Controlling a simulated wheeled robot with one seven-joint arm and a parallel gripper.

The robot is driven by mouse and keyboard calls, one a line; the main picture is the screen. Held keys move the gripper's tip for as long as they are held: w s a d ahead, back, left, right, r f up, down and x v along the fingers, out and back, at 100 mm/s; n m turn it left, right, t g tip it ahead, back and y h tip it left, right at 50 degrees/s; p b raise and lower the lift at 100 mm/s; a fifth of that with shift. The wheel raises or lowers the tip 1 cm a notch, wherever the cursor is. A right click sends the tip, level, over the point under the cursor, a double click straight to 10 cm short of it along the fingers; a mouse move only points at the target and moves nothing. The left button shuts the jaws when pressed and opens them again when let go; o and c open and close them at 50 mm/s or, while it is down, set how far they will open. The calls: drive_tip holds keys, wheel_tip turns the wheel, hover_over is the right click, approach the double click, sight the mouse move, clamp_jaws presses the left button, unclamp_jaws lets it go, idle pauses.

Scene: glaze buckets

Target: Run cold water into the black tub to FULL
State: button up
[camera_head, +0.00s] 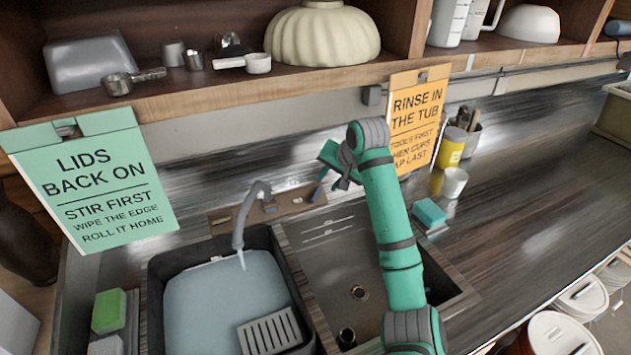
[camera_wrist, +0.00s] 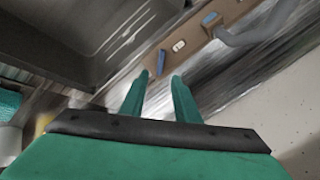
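The black tub (camera_head: 158,290) stands in the left basin and holds pale blue water (camera_head: 225,300). The grey faucet (camera_head: 240,225) arches over it, and a thin stream falls from its spout into the water. The faucet also shows in the wrist view (camera_wrist: 262,32). A blue lever (camera_wrist: 161,62) stands at the near end of the wooden tap ledge (camera_wrist: 225,32); it also shows in the head view (camera_head: 317,193). My gripper (camera_wrist: 159,85) is open and empty, its fingertips just short of the lever. I cannot make out a fill mark on the tub.
A grey slotted rack (camera_head: 270,332) sits at the tub's front right. The right basin (camera_head: 345,250) looks empty of water. A green sponge (camera_head: 108,311) lies left; a blue sponge (camera_head: 430,213) and white cup (camera_head: 454,182) stand right. Hanging signs and the shelf edge are close above.

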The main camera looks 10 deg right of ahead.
sight(317, 193)
drive_tip(key=x, duration=1)
drive_tip(key=shift+d, duration=0.1)
drive_tip(key=shift+w+f, duration=0.3)
drive_tip(key=shift+f, duration=0.05)
clamp_jaws()
